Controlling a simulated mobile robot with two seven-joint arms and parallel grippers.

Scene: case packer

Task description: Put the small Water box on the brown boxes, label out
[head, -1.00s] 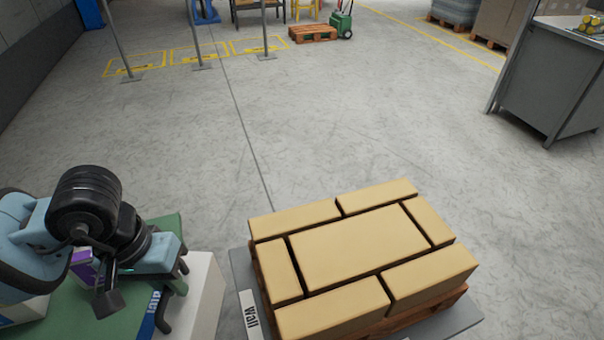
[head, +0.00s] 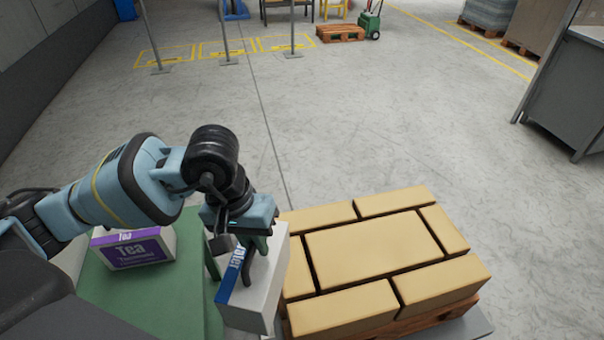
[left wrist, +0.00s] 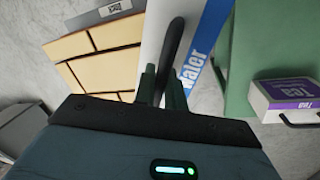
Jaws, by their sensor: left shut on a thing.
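The small Water box (head: 263,293) is white with a blue label strip (head: 231,276) that faces left toward the green table. My left gripper (head: 246,262) is shut on it from above. The box is at the table's right edge, beside the brown boxes (head: 365,246); I cannot tell how high it is held. In the left wrist view the Water box (left wrist: 212,35) is between the fingers, with the brown boxes (left wrist: 105,50) to its left. The brown boxes form a flat layer with dark gaps on a wooden pallet. My right gripper is not in view.
A white and purple Tea box (head: 133,250) stands on the green table (head: 150,305) at left. A grey cabinet (head: 568,100) stands at the right. The floor beyond the brown boxes is open, with posts and a pallet far back.

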